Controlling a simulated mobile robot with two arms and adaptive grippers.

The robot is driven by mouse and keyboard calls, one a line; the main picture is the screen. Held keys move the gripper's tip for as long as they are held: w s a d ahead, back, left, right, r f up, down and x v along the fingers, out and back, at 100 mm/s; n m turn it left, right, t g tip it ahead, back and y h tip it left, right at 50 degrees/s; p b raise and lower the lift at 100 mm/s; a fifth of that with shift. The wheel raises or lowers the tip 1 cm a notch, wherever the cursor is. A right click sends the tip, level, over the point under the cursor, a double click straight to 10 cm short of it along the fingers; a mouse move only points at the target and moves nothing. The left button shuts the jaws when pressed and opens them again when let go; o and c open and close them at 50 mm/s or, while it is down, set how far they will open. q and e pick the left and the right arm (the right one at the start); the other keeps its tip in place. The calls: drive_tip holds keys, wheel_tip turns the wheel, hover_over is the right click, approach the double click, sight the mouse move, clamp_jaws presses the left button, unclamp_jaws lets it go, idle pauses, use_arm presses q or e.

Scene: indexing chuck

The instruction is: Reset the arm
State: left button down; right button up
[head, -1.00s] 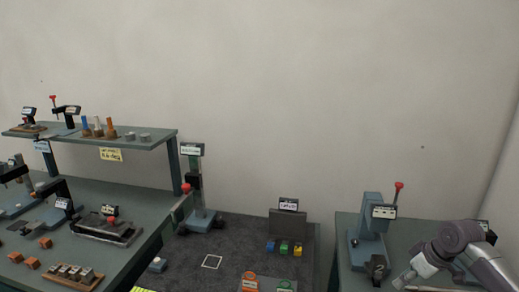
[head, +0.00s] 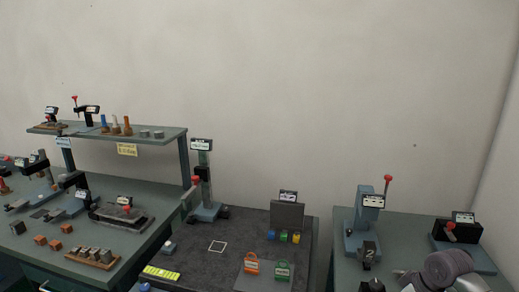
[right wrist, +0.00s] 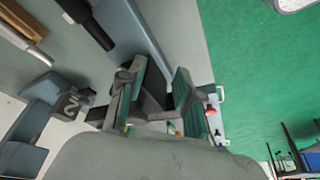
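A blue-grey device with a red-knobbed lever (head: 366,222) stands on the right-hand table, a dark block marked "2" (head: 370,252) at its front. The marked block also shows at the left of the right wrist view (right wrist: 72,103). A black box with a red-knobbed lever and a label (head: 458,231) stands to its right. My right arm comes in at the lower right of the head view. My right gripper (right wrist: 158,78) has its two fingers apart, with no held object visible between them. My left gripper is out of view.
The right table (head: 410,228) has some bare surface between the two devices. A dark mat table (head: 200,262) with a press-like stand (head: 203,180) and padlock-shaped pieces is in the middle. A crowded bench and shelf (head: 160,138) stand left. Green floor (right wrist: 255,70) shows in the wrist view.

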drive_tip(key=s+a+f, duration=0.5)
drive_tip(key=s+a, duration=0.2)
drive_tip(key=s, duration=0.1)
drive_tip(key=s+a+f, duration=0.4)
drive_tip(key=s+a, duration=0.4)
drive_tip(key=s+r+m+h, duration=0.25)
drive_tip(key=s+m, duration=0.25)
drive_tip(key=s, duration=0.9)
wheel_tip(320, 180, down, 26)
drive_tip(key=s+g+b, duration=0.1)
drive_tip(key=s+b, duration=0.1)
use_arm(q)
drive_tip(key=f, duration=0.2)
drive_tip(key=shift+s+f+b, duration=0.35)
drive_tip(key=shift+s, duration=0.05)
use_arm(e)
drive_tip(key=s+d+f+g, duration=0.1)
drive_tip(key=s+d+f, duration=0.2)
drive_tip(key=s+f, duration=1.3)
wheel_tip(320, 180, down, 2)
drive_tip(key=shift+s+f, duration=0.15)
drive_tip(key=shift+s, duration=0.1)
